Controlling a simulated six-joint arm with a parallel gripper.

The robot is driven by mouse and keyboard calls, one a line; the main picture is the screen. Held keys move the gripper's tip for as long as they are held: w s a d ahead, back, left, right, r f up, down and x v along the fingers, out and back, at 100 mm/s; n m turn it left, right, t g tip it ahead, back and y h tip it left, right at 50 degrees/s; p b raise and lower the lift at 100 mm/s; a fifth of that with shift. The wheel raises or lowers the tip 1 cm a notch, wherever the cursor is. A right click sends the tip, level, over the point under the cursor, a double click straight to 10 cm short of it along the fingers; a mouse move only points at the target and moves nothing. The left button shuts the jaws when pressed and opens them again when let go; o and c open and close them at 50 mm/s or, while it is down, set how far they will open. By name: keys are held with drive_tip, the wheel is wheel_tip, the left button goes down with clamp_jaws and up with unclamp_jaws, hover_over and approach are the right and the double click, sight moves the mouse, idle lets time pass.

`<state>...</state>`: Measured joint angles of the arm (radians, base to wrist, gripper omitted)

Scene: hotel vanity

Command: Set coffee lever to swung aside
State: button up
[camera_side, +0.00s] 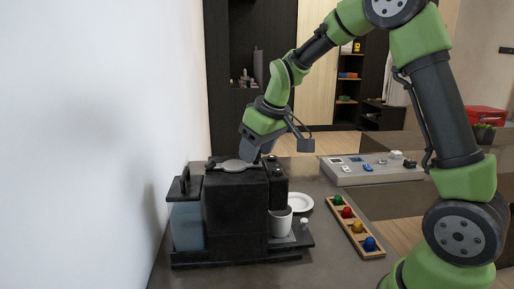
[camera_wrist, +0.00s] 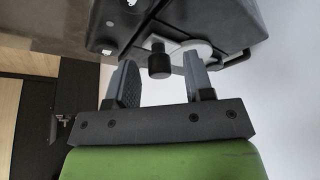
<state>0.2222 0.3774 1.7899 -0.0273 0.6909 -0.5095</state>
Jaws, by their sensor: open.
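The black coffee machine (camera_side: 235,205) stands on the counter against the white wall. A grey lever with a rounded plate (camera_side: 233,166) lies across its top; its right end is hidden by my gripper in the side view. In the wrist view, a black knob (camera_wrist: 159,62) is joined to the grey lever plate (camera_wrist: 198,53). My gripper (camera_side: 256,152) is just above the machine's top, toward its front. Its jaws are open in the wrist view (camera_wrist: 161,72), with the knob appearing between the two fingers. I see space on both sides of the knob; contact cannot be told.
A wooden tray (camera_side: 347,218) with several coloured balls and a grey panel (camera_side: 345,178) with small items are to the right. A blue water tank (camera_side: 187,225) is at the machine's left.

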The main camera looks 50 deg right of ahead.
drive_tip(key=shift+c, duration=0.3)
clamp_jaws()
